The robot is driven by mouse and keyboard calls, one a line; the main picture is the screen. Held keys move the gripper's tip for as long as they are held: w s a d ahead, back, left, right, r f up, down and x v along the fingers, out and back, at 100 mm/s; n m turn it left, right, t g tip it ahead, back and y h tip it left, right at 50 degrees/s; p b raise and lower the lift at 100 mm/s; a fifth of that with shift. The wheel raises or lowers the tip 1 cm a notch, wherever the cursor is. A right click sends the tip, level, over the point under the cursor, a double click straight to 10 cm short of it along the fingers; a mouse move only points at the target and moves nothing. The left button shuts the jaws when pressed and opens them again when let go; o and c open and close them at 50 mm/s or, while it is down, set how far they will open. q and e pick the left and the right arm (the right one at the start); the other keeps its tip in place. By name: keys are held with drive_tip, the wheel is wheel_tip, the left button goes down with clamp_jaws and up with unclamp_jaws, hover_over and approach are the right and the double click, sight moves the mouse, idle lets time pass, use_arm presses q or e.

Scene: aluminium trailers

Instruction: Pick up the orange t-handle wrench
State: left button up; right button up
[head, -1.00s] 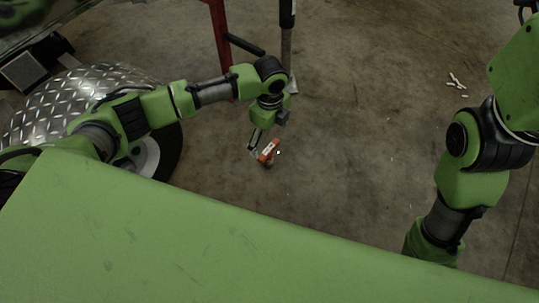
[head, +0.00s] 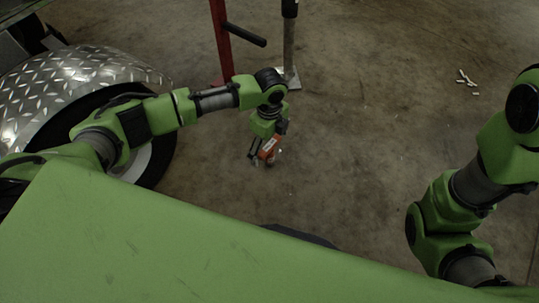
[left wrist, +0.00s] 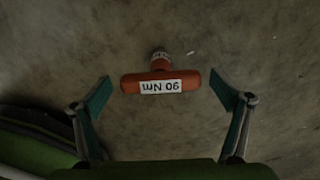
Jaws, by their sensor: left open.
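Neither finger touches the wrench there. My right gripper is out of view; only my right arm shows in the head view.
A trailer wheel under a diamond-plate fender (head: 75,85) stands at the left. A red post (head: 221,45) and a grey post with a foot plate (head: 289,50) stand behind my left gripper. Small white pieces (head: 467,79) lie on the floor at right. The middle floor is clear.

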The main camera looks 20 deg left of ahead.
use_arm(q)
drive_tip(key=shift+f, duration=0.2)
drive_tip(key=c, duration=1.7)
drive_tip(key=shift+r, duration=0.1)
